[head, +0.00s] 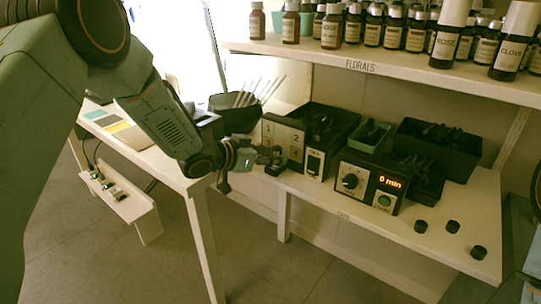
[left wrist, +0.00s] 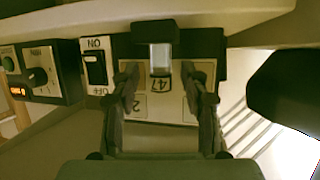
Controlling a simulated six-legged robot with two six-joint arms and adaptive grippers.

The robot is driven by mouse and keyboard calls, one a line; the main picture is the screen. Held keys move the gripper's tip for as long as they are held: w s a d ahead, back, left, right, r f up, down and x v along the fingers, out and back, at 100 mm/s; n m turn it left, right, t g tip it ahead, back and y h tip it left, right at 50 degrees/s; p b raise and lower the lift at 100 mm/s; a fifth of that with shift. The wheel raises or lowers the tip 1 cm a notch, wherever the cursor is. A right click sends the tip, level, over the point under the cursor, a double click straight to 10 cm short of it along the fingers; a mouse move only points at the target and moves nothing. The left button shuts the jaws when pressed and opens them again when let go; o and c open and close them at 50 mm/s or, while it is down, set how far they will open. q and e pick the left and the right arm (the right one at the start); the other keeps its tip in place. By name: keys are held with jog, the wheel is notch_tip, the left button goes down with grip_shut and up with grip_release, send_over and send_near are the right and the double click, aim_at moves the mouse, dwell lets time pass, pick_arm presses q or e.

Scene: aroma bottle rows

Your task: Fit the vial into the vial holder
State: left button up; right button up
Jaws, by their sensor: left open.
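In the left wrist view a small pale, clear piece that looks like the vial (left wrist: 160,58) shows against a black block (left wrist: 155,36), which looks like the vial holder. I cannot tell how deep it sits in that block. Behind it is a numbered panel (left wrist: 180,104), which also shows in the head view (head: 283,139). My left gripper (head: 268,160) is in front of this panel. In the left wrist view its fingers (left wrist: 165,80) are apart, one on each side of the panel's middle, with nothing clearly gripped. The vial is too small to make out in the head view.
A timer box (head: 369,187) stands right of the panel, and dark bins (head: 437,148) are behind it. Several black caps (head: 452,227) lie on the bench's right part. A shelf (head: 400,66) with bottle rows hangs above. Pale sticks (head: 262,92) stand behind my left gripper.

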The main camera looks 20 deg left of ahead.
pick_arm(q)
jog(key=shift+w+r, duration=0.1)
jog(key=shift+r, duration=0.05)
jog(key=shift+p+v, duration=2.4)
jog(key=shift+v, duration=3.65)
jog(key=s+d+f+n+g+y, duration=0.2)
jog(key=s+d+f+g, duration=0.1)
jog(key=s+f, duration=0.65)
jog(key=s+d+f+n+g+y, duration=0.2)
jog(key=s+f+n+g, duration=0.1)
jog(key=s+f, duration=0.7)
jog(key=s+a+f+n+g+y, duration=0.1)
jog(key=s+f+g, duration=0.1)
jog(key=s, duration=0.7)
jog(key=s+a+f+g+y, duration=0.1)
jog(key=s+f+g+y, duration=0.1)
jog(key=s, duration=0.8)
notch_tip(320, 180, down, 2)
jog(key=shift+a+f+n+g, duration=0.25)
jog(key=shift+n+g, duration=0.15)
jog(key=shift+g, duration=0.4)
jog(key=shift+s+r, duration=0.1)
